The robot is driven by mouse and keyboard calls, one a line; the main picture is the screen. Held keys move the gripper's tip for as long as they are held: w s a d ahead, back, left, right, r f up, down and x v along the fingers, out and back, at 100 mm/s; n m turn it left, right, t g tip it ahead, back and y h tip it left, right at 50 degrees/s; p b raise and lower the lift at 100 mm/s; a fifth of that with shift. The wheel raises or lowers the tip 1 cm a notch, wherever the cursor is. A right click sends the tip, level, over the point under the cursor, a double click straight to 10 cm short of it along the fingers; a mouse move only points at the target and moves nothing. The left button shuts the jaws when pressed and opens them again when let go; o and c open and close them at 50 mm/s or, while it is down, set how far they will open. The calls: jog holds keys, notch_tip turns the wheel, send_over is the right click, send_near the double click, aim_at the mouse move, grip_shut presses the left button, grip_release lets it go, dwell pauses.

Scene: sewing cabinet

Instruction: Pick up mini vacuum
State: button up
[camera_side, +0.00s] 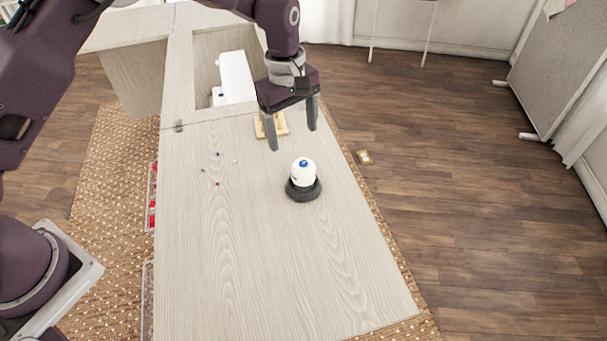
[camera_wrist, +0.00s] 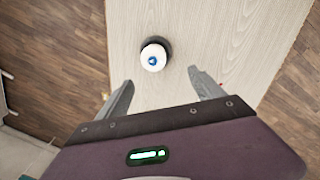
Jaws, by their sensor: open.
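The mini vacuum (camera_side: 303,176) is a small white dome with a blue spot on top and a dark round base. It stands upright on the pale wooden cabinet top (camera_side: 240,260). The wrist view shows the mini vacuum (camera_wrist: 154,56) from above, ahead of the fingertips. My gripper (camera_side: 293,138) is open and empty, with its fingers pointing down. It is above the cabinet top, behind the mini vacuum in the side view and apart from it. The two spread fingers of my gripper (camera_wrist: 161,84) also show in the wrist view.
A small wooden block (camera_side: 270,127) lies behind my gripper. A white sewing machine (camera_side: 236,78) sits in the cabinet's recess. Several tiny bits (camera_side: 218,184) lie left of the mini vacuum. The front of the top is clear. A small tan item (camera_side: 364,157) lies beyond the right edge.

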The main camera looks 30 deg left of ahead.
aim_at(303, 163)
jog(key=shift+n, duration=0.5)
jog(key=f, duration=0.4)
jog(key=w+d+f, duration=0.1)
jog(key=f, duration=0.8)
jog(key=shift+w+d+f, duration=0.15)
jog(key=shift+w+d, duration=0.05)
jog(key=shift+d, duration=0.2)
grip_shut()
